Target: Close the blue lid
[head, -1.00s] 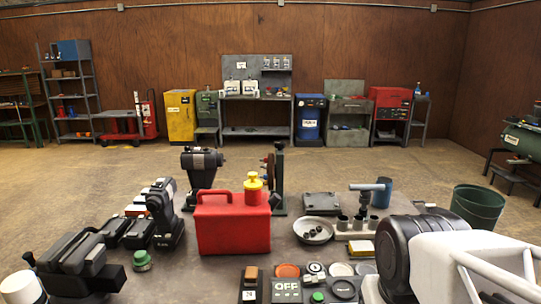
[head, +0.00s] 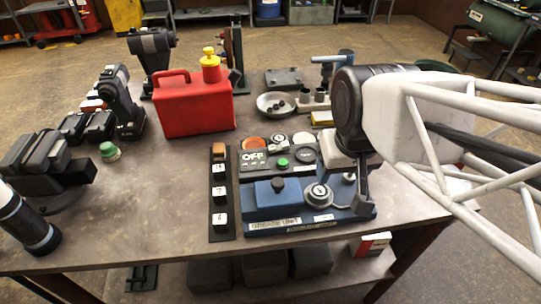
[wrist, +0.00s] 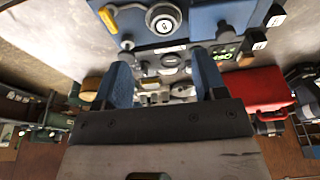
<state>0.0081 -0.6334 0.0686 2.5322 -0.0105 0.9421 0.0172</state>
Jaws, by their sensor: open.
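A blue unit (head: 300,226) with white labels on its front edge lies near the front of the table. A raised blue block (head: 265,200) with a dark knob on top covers its left part; this looks like the blue lid, but I cannot tell how far open it is. A round silver dial (head: 318,195) sits to its right. Blue surfaces and the dial (wrist: 162,18) show at the top of the wrist view. My gripper (head: 356,185) hangs over the unit's right side. Its two fingers (wrist: 163,68) are apart with nothing held between them.
A panel marked OFF (head: 255,160) with a green button lies behind the unit. A black strip with white-marked switches (head: 220,195) runs along its left. A red can (head: 193,105) and a metal bowl (head: 275,104) stand farther back. Bare tabletop (head: 160,215) lies to the left.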

